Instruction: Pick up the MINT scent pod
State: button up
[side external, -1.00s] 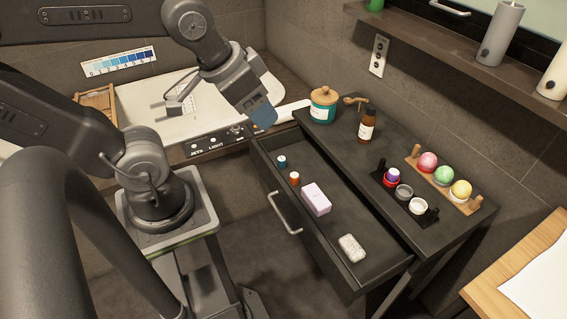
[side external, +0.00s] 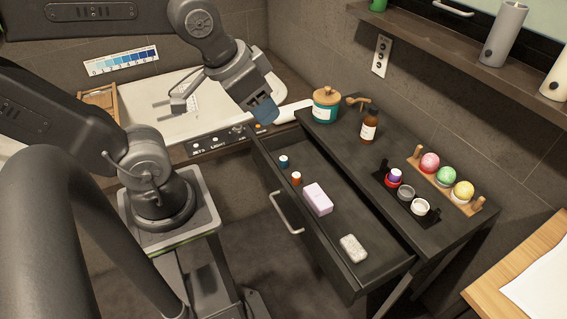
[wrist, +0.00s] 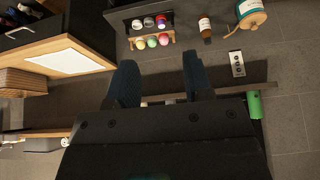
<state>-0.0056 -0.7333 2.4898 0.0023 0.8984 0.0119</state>
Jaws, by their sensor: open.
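Several small pods show, but I cannot read which is MINT. In the side view, a blue pod (side external: 283,162) and an orange pod (side external: 296,178) with pale tops stand in the open drawer (side external: 335,215). A purple pod (side external: 395,175) sits at a red-ringed place of the black holder (side external: 381,183) on the dresser top. My gripper (side external: 265,115) is open and empty, above the vanity edge by the drawer's far end, apart from all pods. In the wrist view its blue fingers (wrist: 160,72) are spread, and the holder (wrist: 129,26) is at the top.
The drawer also holds a pink box (side external: 318,198) and a white speckled bar (side external: 353,248). A teal jar (side external: 326,106), a brown bottle (side external: 369,127) and a wooden tray of coloured balls (side external: 446,177) stand on the dresser. A shelf (side external: 440,58) runs above.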

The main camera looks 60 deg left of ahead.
jog(key=w+a+f+m+g+y, duration=0.1)
jog(key=w+a, duration=0.2)
jog(key=w, duration=0.3)
jog(key=w+a+f+m+g, duration=0.1)
jog(key=w+a+f, duration=0.1)
jog(key=w+a, duration=0.3)
jog(key=m+g, duration=0.5)
jog(key=m, duration=0.2)
send_over(283, 158)
jog(key=f, duration=3.9)
jog(key=shift+w+d, duration=0.3)
jog(key=shift+s+a+f, duration=0.1)
jog(key=shift+s+f, duration=0.05)
jog(key=shift+f, duration=1.25)
jog(key=shift+s+a+f, duration=0.1)
jog(key=shift+f, duration=1.3)
jog(key=shift+c, duration=0.4)
jog(key=c, duration=0.6)
